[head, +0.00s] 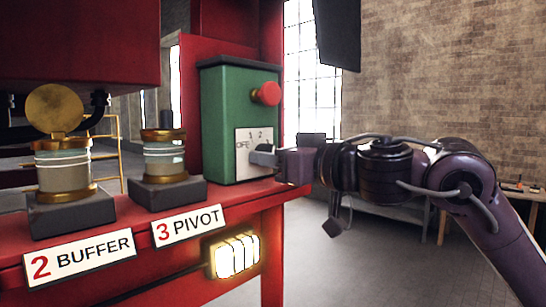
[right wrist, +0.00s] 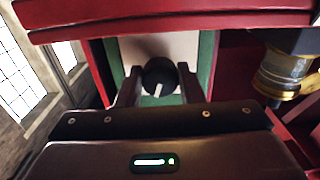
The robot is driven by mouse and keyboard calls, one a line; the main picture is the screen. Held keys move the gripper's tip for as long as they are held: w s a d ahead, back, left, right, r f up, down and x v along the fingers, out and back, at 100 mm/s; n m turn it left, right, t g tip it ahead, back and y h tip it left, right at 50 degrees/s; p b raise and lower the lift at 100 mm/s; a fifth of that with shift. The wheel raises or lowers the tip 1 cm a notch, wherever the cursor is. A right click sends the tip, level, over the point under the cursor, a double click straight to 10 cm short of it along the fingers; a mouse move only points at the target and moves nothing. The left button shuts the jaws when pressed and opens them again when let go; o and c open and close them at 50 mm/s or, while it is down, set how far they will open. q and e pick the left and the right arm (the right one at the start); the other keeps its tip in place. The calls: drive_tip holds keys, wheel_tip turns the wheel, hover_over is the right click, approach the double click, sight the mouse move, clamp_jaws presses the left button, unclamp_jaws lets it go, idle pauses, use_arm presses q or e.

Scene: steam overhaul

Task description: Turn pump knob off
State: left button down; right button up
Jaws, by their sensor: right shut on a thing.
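The pump knob (right wrist: 160,76) is a round black knob with a white pointer line, between the two fingers of my right gripper (right wrist: 158,88) in the right wrist view. It sits on a pale dial plate (head: 243,146) marked OFF, 1 and 2, low on the front of the green control box (head: 222,110). In the head view my right gripper (head: 264,157) reaches this plate from the right and hides most of the knob. My right gripper is shut on the knob. Which mark the pointer faces is hard to tell. My left gripper is out of view.
A red push button (head: 266,93) sticks out above the dial plate. Two brass-capped glass jars, the buffer (head: 63,165) and the pivot (head: 164,158), stand left of the box on the red bench (head: 130,220). A lit lamp (head: 236,255) hangs below.

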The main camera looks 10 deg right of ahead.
drive_tip(key=shift+n, duration=0.3)
drive_tip(key=n, duration=0.7)
drive_tip(key=shift+n, duration=0.3)
drive_tip(key=n, duration=0.3)
drive_tip(key=shift+d+r+n, duration=0.1)
drive_tip(key=shift+n, duration=2.1)
drive_tip(key=o, duration=1)
